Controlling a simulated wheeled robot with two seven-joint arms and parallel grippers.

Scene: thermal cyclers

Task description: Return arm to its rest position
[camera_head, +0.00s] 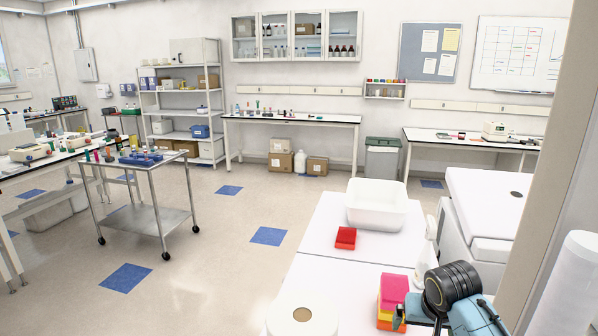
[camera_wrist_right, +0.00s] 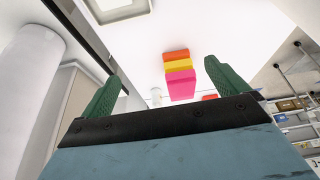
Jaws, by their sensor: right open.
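My right arm comes in at the lower right of the head view, showing a black round joint and blue links. In the right wrist view my right gripper (camera_wrist_right: 163,72) is open, its two green fingers wide apart with nothing held between them. A stack of pink, yellow and orange blocks (camera_head: 392,292) stands on the white bench beside the arm. The stack (camera_wrist_right: 179,80) also shows beyond the fingers in the wrist view, apart from them. In the head view, part of the gripper is cut off or hidden. My left gripper is not in view.
The white bench (camera_head: 335,270) holds a paper roll (camera_head: 302,314), a red box (camera_head: 346,238), a white tub (camera_head: 375,208) and a white bottle (camera_head: 425,262). A tall white roll (camera_head: 568,285) and a wall edge stand close on the right. Open floor lies left, beyond it a metal cart (camera_head: 150,222).

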